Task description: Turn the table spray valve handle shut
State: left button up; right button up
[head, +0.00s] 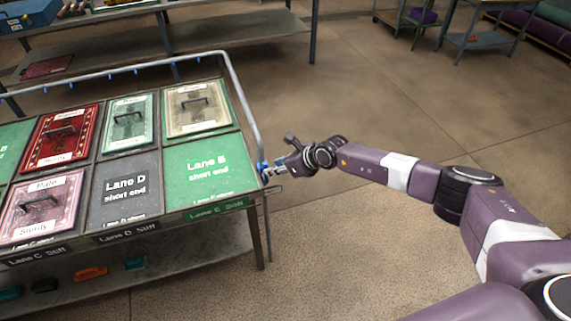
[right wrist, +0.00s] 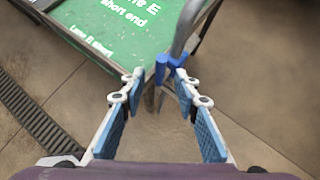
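A blue valve handle (right wrist: 162,66) sits at the right front corner of the table (head: 256,205), beside a grey metal pipe (head: 240,90). In the head view its blue (head: 262,166) is small and partly covered by my gripper. My right gripper (head: 273,171) reaches in from the right at this corner. In the right wrist view its two blue-padded fingers (right wrist: 158,84) are apart, with the handle at or just beyond their tips. The right fingertip overlaps the handle's right end; I cannot tell whether they touch. My left gripper is not in view.
The table holds red, green and cream panels with handles (head: 199,108), and a green Lane E area (head: 208,185). The pipe runs along its back and right side. A long bench (head: 240,25) stands behind. The floor right of the table is clear.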

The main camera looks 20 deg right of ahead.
jog(key=shift+v, duration=2.75)
